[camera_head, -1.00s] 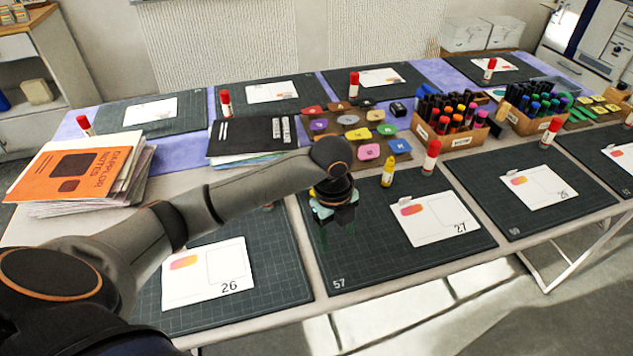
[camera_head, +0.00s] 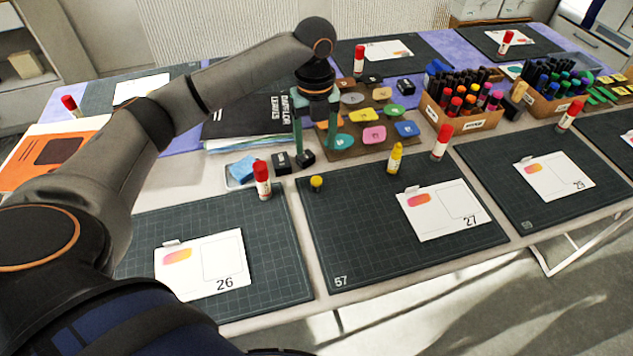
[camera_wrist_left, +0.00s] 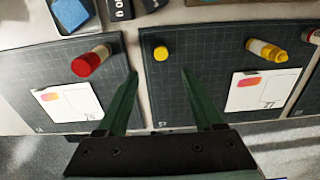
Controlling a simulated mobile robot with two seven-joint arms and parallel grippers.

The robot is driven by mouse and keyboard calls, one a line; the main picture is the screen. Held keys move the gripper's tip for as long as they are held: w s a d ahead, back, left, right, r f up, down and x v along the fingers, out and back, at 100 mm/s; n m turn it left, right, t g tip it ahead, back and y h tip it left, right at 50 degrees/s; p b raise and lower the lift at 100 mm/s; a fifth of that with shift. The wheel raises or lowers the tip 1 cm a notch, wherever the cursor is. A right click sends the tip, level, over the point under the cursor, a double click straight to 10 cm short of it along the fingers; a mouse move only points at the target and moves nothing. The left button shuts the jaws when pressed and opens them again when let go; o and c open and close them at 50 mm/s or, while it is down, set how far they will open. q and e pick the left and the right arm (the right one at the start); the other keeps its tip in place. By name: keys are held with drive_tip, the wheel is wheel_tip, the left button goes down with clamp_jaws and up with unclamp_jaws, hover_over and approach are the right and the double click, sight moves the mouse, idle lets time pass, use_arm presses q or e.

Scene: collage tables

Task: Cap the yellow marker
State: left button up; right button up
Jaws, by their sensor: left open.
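The yellow marker (camera_head: 395,158) stands upright on mat 57, behind card 27. It also shows in the left wrist view (camera_wrist_left: 266,50). A small yellow cap (camera_head: 317,183) sits apart from it, near the back left corner of the same mat, and shows in the left wrist view (camera_wrist_left: 161,53). My left gripper (camera_head: 315,150) is open and empty, raised above the table behind the cap. In the left wrist view its green fingers (camera_wrist_left: 158,85) are spread, with the cap beyond the gap between them. My right gripper is not in view.
A red-capped glue stick (camera_head: 262,180) stands left of the cap, with small black blocks (camera_head: 282,163) and a blue sponge in a dish (camera_head: 240,172) behind it. Another glue stick (camera_head: 441,142) stands right of the marker. A marker box (camera_head: 462,124) is farther back.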

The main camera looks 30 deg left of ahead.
use_arm(q)
hover_over(316, 180)
wheel_tip(316, 180, down, 7)
drive_tip(key=shift+a+r+b, duration=0.1)
drive_tip(key=shift+b, duration=0.2)
drive_tip(key=shift+f+b, duration=0.3)
drive_tip(key=shift+f, duration=2.35)
clamp_jaws()
